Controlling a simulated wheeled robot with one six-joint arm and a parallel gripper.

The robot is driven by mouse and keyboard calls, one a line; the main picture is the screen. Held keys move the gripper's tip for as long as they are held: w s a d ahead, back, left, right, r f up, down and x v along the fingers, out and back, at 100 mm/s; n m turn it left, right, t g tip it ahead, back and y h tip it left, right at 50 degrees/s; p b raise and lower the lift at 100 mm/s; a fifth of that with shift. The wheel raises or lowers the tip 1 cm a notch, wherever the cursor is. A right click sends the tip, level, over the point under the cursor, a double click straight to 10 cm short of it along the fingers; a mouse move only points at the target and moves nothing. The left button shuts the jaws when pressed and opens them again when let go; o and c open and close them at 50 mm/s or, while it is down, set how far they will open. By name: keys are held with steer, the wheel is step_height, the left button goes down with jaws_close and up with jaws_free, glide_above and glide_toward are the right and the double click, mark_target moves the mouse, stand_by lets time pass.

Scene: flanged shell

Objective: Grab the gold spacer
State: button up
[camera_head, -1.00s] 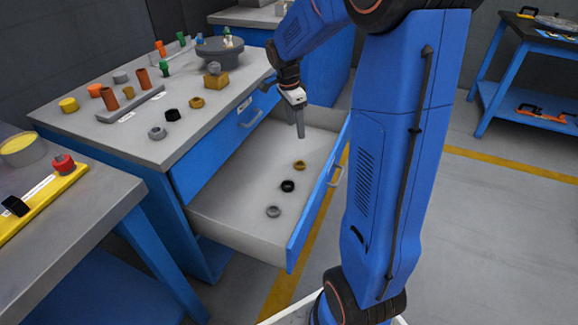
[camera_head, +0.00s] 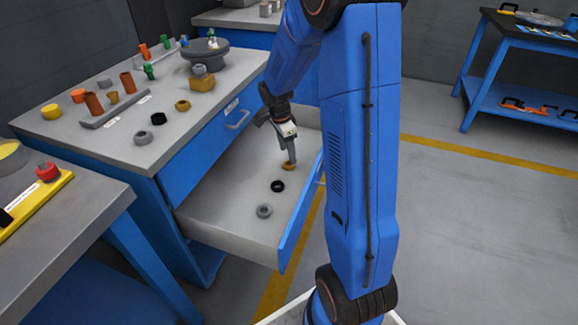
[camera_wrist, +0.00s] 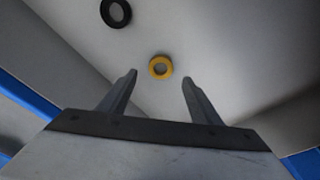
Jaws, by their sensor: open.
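In the head view the gold spacer (camera_head: 289,168) lies on the floor of the open drawer (camera_head: 222,205), partly covered by my fingers. My gripper (camera_head: 289,157) points down just over it. In the wrist view the gold spacer (camera_wrist: 160,67) is a yellow ring, seen just beyond and between the two fingertips. My gripper (camera_wrist: 159,76) is open there, with nothing between its fingers. Another gold-brown ring (camera_head: 182,105) lies on the bench top, outside the drawer.
A black ring (camera_head: 278,186) and a grey ring (camera_head: 264,211) lie nearer in the drawer; the black ring (camera_wrist: 115,12) also shows in the wrist view. The drawer's blue front (camera_head: 301,213) stands close on the right. The bench top (camera_head: 75,138) holds several small parts.

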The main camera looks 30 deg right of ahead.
mark_target(289, 164)
steer(key=shift+d+f, duration=0.2)
steer(key=shift+f, duration=2.35)
steer(key=c, duration=1.2)
